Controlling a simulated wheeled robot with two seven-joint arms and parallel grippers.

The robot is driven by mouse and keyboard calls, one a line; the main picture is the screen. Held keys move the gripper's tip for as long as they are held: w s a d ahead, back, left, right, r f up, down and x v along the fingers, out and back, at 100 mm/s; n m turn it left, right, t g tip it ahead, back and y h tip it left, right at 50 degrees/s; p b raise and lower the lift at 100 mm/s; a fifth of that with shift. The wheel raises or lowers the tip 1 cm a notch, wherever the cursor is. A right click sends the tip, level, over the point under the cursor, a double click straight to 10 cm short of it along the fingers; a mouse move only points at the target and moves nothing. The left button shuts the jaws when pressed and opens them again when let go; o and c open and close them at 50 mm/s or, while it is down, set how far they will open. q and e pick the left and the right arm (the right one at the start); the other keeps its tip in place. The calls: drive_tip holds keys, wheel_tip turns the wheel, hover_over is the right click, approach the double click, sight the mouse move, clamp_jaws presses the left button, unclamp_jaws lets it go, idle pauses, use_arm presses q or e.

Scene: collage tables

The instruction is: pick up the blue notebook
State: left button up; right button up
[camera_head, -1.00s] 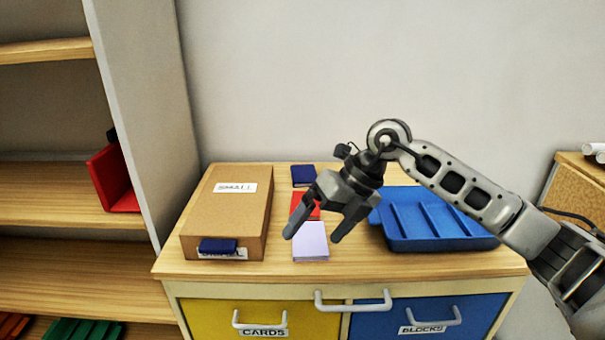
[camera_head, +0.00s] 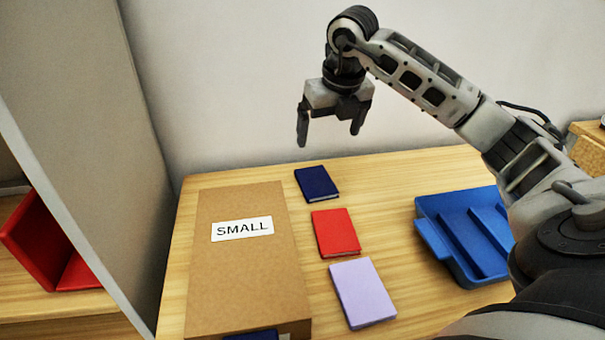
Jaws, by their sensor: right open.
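A dark blue notebook (camera_head: 317,184) lies flat at the back of the wooden table top, right of the cardboard box. My right gripper (camera_head: 330,140) hangs above and behind it in the picture, pointing down. Its two fingers are spread with nothing between them. A second dark blue item (camera_head: 252,335) shows only in part at the front edge of the box, cut off by the bottom of the view. My left gripper is not in view.
A red notebook (camera_head: 335,233) and a lilac notebook (camera_head: 362,293) lie in front of the blue one. The box labelled SMALL (camera_head: 245,275) stands at left. A blue tray (camera_head: 433,238) lies at right. A shelf panel (camera_head: 95,140) rises at far left.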

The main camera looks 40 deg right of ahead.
hover_over(316, 181)
drive_tip(key=s, duration=0.3)
drive_tip(key=x, duration=0.2)
drive_tip(key=s+x, duration=0.1)
drive_tip(key=x, duration=0.5)
drive_tip(key=shift+s+a+f, duration=0.2)
drive_tip(key=shift+a+f, duration=0.15)
drive_tip(key=shift+f, duration=0.05)
drive_tip(key=x, duration=0.1)
drive_tip(key=p+x, duration=0.1)
drive_tip(key=x, duration=0.2)
drive_tip(key=shift+w+a+f, duration=0.25)
drive_tip(key=shift+w+a, duration=0.05)
drive_tip(key=shift+w, duration=0.15)
drive_tip(key=shift+d+f, duration=0.1)
drive_tip(key=shift+f, duration=0.25)
drive_tip(key=shift+r, duration=0.1)
drive_tip(key=c, duration=1.1)
